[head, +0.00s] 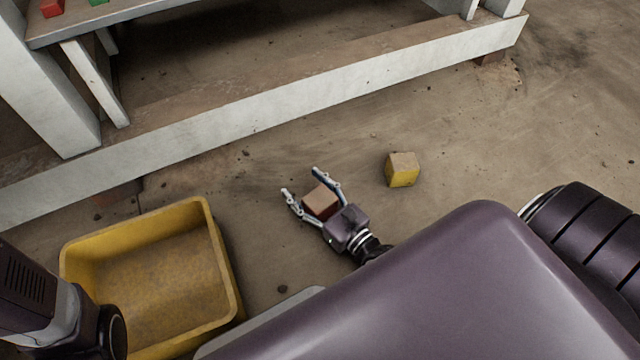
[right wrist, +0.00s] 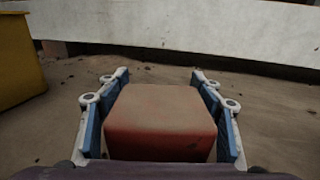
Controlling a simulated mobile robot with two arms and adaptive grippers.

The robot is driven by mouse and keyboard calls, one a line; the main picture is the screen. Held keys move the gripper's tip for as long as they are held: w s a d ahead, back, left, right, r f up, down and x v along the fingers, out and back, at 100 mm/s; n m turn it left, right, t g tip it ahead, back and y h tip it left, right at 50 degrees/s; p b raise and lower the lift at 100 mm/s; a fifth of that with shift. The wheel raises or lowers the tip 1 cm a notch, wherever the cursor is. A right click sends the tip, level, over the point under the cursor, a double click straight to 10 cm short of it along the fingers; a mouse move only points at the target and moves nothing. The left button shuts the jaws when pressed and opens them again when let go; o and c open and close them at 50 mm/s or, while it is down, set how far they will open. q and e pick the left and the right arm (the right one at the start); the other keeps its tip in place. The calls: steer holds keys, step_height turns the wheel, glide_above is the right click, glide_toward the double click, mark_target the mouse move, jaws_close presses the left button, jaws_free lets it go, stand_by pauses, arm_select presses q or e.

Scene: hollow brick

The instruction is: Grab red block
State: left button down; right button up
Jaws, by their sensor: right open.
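A red block (head: 320,201) with a dusty tan top lies on the ground in the middle of the head view. My right gripper (head: 301,180) is open, with one finger on each side of this block. In the right wrist view the red block (right wrist: 160,122) sits between the two blue-padded fingers of the gripper (right wrist: 160,90). A narrow gap shows on each side near its far end; contact lower down cannot be told. My left gripper does not show; only part of my left arm is at the lower left.
A yellow bin (head: 225,265), empty inside, stands left of the right gripper. A yellow block (head: 402,170) lies to the right. A white wooden bench (head: 250,122) runs behind, with another red block (head: 52,8) and a green block (head: 98,2) on its shelf. Ground at right is clear.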

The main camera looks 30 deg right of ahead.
steer(key=c, duration=1.2)
steer(key=shift+c, duration=1.1)
